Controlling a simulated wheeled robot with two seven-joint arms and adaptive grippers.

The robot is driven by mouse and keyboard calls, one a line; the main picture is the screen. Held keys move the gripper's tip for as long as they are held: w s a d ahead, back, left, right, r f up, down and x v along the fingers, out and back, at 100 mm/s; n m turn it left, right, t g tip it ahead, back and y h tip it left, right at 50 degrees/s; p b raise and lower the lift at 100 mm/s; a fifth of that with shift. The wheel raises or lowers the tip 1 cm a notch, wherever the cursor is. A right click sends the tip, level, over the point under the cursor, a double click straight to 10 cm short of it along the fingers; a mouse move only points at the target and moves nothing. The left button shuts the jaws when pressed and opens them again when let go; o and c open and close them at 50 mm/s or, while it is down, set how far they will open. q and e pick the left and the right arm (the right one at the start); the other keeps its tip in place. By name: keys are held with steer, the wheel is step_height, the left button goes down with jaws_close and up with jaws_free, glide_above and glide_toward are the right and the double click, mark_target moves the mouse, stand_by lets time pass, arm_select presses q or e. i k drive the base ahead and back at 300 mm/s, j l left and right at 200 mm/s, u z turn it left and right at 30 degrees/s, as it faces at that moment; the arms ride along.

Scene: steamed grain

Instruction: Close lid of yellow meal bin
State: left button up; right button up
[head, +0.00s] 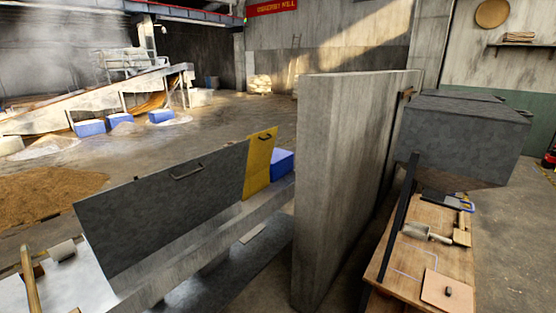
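The yellow lid (260,160) stands raised and nearly upright at the middle of the view, with a small dark handle near its top. It sits at the far end of a long grey row, right beside a larger raised grey lid (165,200) with its own dark handle. The yellow lid's lower edge meets a pale ledge (205,243). The inside of the yellow meal bin cannot be made out from here. Neither of my grippers is in view.
A tall concrete wall slab (335,180) stands just right of the lids. Beyond it is a wooden bench (415,255) with a scoop (425,233) and a board (447,291), near a large grey block (465,135). A blue box (282,163) is behind the yellow lid. Brown grain (45,195) lies at left.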

mark_target(262, 144)
steer(key=i+j, duration=0.15)
steer(key=j, duration=0.15)
steer(key=i+j, duration=0.15)
steer(key=j, duration=0.2)
steer(key=i+j+z, duration=0.1)
steer(key=j, duration=0.2)
steer(key=i+j, duration=0.2)
steer(key=i+j+z, duration=0.1)
steer(key=j, duration=0.35)
